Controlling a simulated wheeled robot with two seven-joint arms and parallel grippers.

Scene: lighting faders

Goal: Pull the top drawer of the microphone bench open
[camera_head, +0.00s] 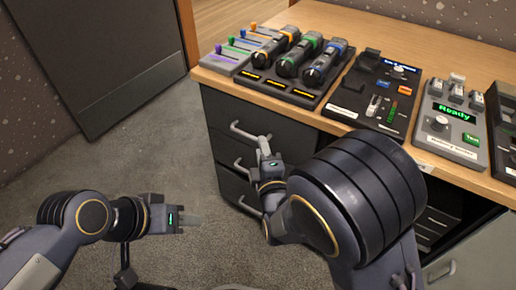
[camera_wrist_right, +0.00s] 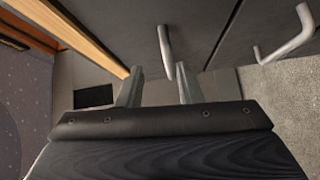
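The microphone bench (camera_head: 310,115) has a wooden top and dark drawers below its left part. The top drawer (camera_head: 222,110) looks closed, with a silver bar handle (camera_head: 243,131) on its front. My right gripper (camera_head: 264,146) is at the right end of that handle. In the right wrist view, its two fingers (camera_wrist_right: 158,88) are apart, with a handle bar (camera_wrist_right: 165,52) in line with the gap between them, touching neither visibly. My left gripper (camera_head: 190,219) is over the carpet, away from the bench and empty; its finger gap cannot be made out.
Lower drawer handles (camera_head: 238,168) stick out below the top one. Microphones (camera_head: 323,63) in a tray, a fader panel (camera_head: 240,50) and control boxes (camera_head: 455,120) stand on the bench top. The carpet (camera_head: 150,150) before the drawers is clear.

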